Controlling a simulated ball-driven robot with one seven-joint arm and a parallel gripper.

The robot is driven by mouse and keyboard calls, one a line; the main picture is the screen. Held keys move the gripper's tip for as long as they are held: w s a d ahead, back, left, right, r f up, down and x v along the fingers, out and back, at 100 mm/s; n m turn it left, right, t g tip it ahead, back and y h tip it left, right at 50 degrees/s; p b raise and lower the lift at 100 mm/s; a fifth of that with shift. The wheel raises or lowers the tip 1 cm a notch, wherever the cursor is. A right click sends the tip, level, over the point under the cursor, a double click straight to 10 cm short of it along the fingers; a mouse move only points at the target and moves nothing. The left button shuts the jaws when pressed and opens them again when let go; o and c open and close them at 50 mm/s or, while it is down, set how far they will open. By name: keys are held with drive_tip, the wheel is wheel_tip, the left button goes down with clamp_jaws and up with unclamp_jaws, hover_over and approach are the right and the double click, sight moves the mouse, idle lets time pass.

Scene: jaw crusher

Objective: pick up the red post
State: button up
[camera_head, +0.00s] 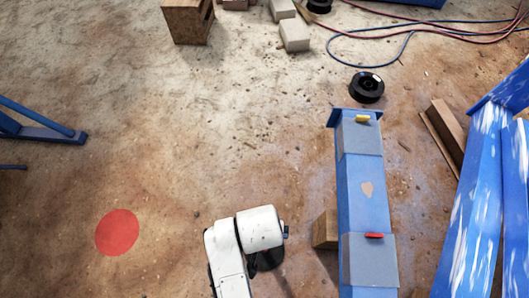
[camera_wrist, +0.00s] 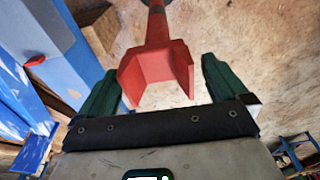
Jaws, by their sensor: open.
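The red post (camera_wrist: 156,58) shows in the wrist view, with a flared, U-shaped near end and a thin shaft running away to a dark round part at the top edge. My gripper (camera_wrist: 159,76) is open, with a dark green finger on each side of the post's flared end. Gaps show between the fingers and the post, and I cannot tell how far the post lies beyond the fingertips. In the head view I cannot make out the post; my white arm covers part of the ground there.
A blue beam (camera_head: 362,190) with small red and yellow pieces stands right of my arm. A wooden block (camera_head: 325,229) sits beside it. A flat red disc (camera_head: 117,232) lies on the open dirt at left. Cables (camera_head: 410,38) and a black ring (camera_head: 366,87) lie further back.

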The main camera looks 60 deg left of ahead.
drive_tip(key=shift+w+a+f, duration=0.15)
drive_tip(key=shift+w+f, duration=0.05)
drive_tip(key=shift+f, duration=1)
drive_tip(key=shift+w+a+f, duration=0.1)
drive_tip(key=shift+w+f, duration=0.1)
drive_tip(key=shift+f, duration=0.95)
drive_tip(key=shift+c, duration=0.4)
clamp_jaws()
drive_tip(key=shift+a+r, duration=0.1)
drive_tip(key=shift+r, duration=0.05)
